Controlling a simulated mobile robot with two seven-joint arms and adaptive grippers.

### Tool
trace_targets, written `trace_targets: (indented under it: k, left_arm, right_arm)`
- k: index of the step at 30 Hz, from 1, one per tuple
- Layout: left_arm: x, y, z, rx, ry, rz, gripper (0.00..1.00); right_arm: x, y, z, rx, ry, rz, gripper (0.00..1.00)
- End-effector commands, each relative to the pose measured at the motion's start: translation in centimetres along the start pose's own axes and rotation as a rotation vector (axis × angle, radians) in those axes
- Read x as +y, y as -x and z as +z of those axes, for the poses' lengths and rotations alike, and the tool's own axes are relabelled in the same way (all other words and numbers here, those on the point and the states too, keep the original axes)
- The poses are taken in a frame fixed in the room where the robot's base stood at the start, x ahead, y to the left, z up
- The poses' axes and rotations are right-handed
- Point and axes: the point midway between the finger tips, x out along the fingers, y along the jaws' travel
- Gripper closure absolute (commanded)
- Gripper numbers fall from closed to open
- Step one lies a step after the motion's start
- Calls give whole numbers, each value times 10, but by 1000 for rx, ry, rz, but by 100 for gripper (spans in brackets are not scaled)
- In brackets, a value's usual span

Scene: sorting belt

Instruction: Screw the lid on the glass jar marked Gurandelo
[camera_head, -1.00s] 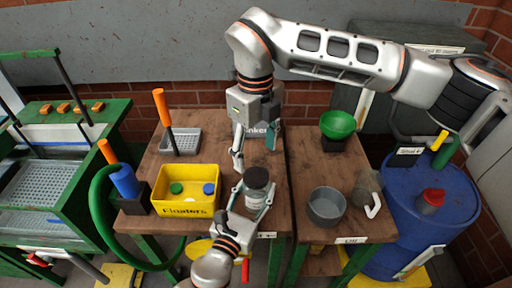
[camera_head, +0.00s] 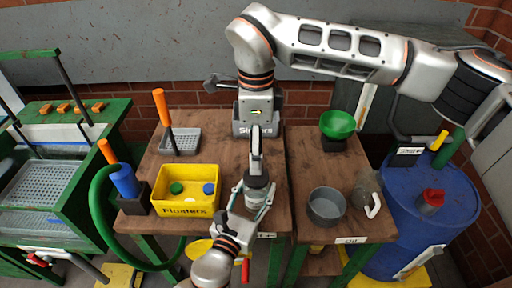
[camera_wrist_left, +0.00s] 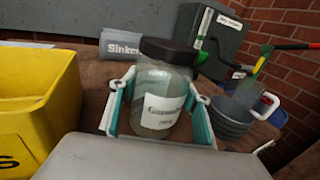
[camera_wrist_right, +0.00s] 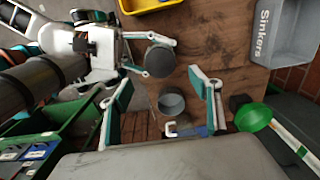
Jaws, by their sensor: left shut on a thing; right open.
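The glass jar (camera_wrist_left: 150,85) stands upright in the left wrist view, its white label partly legible, starting with "G". A black lid (camera_wrist_left: 168,50) sits on its mouth; I cannot tell how tight it is. My left gripper (camera_wrist_left: 160,118) is shut around the jar's body. In the head view the lid (camera_head: 257,181) shows at the table's front, with my left gripper (camera_head: 254,198) around the jar below it. My right gripper (camera_head: 256,155) is open above and behind the lid. In the right wrist view the lid (camera_wrist_right: 160,62) lies beyond the open right fingers (camera_wrist_right: 163,95), off-centre, not between their tips.
The yellow Floaters bin (camera_head: 186,209) stands left of the jar. The grey Sinkers bin (camera_head: 243,128) is behind. A grey pot (camera_head: 326,206), a clear jug (camera_head: 368,190) and a green bowl (camera_head: 338,124) stand on the right table. Bare wood lies between bins and jar.

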Motion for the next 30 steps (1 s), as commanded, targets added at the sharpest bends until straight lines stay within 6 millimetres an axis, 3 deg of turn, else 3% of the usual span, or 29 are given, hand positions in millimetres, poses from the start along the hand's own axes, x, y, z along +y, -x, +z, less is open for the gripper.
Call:
trace_targets:
  k: [5,18,30]
  left_arm:
    - [0,0,0,0,0,0,100]
    - [0,0,0,0,0,0,100]
    - [0,0,0,0,0,0,100]
  right_arm:
    - [1,-13,0,0,0,4,37]
    - [1,-72,0,-1,-1,3,37]
    - [0,-80,0,0,-1,0,37]
